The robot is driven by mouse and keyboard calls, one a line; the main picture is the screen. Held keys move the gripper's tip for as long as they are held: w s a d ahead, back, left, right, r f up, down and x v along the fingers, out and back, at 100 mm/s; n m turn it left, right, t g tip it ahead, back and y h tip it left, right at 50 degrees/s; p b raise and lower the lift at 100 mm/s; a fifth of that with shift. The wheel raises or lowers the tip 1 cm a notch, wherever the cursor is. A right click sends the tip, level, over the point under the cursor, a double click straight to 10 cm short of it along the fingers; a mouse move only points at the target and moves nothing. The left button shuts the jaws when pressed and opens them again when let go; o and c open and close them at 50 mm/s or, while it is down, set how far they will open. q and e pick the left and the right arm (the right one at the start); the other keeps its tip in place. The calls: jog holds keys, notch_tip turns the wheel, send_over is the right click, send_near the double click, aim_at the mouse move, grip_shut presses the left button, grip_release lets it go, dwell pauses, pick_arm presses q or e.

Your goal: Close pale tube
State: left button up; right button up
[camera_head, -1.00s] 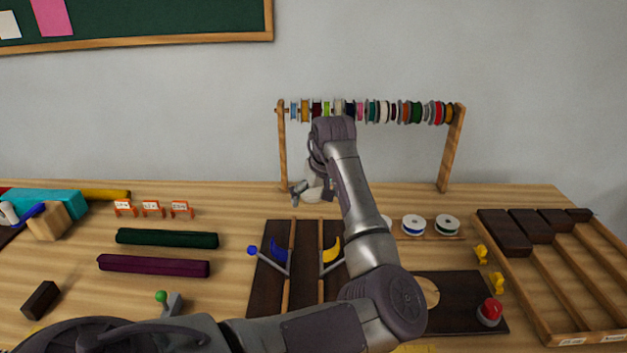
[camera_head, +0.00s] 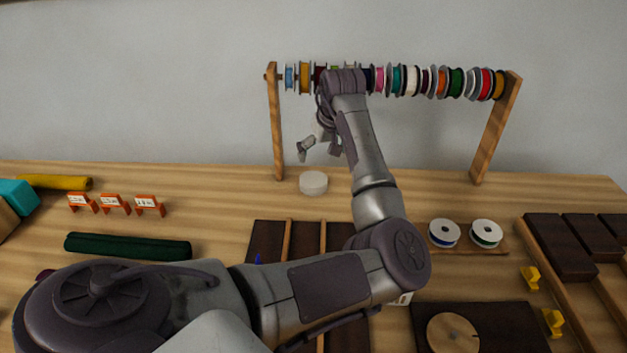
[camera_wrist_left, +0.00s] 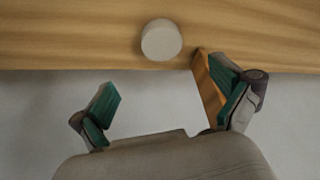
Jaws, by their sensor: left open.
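A short, pale round cylinder (camera_head: 313,183) stands upright on the table near the wall, just right of the rack's left post. In the left wrist view the pale cylinder (camera_wrist_left: 161,40) shows beyond the gap between the fingers. I cannot tell whether it is the tube or its cap. My left gripper (camera_head: 318,146) is above the cylinder, apart from it, and partly hidden by my own arm. The left wrist view shows the left gripper (camera_wrist_left: 167,104) open and empty. The right gripper is not in view.
A wooden rack of spools (camera_head: 496,125) stands close around the left gripper; its left post (camera_wrist_left: 209,92) is near one finger. Two spools (camera_head: 444,233) sit on a small stand at right. A dark green bar (camera_head: 128,246) and orange label stands (camera_head: 114,204) lie left.

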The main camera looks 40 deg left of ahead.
pick_arm(q)
send_near(314, 180)
jog(key=x, duration=0.4)
jog(key=shift+w+a+f, duration=0.1)
jog(key=shift+w+f, duration=0.1)
jog(key=shift+f, duration=0.15)
jog(key=x, duration=0.5)
jog(key=shift+a+f, duration=0.1)
jog(key=shift+a, duration=0.05)
jog(key=shift+s, duration=0.1)
jog(key=shift+c, duration=0.3)
jog(key=c, duration=0.6)
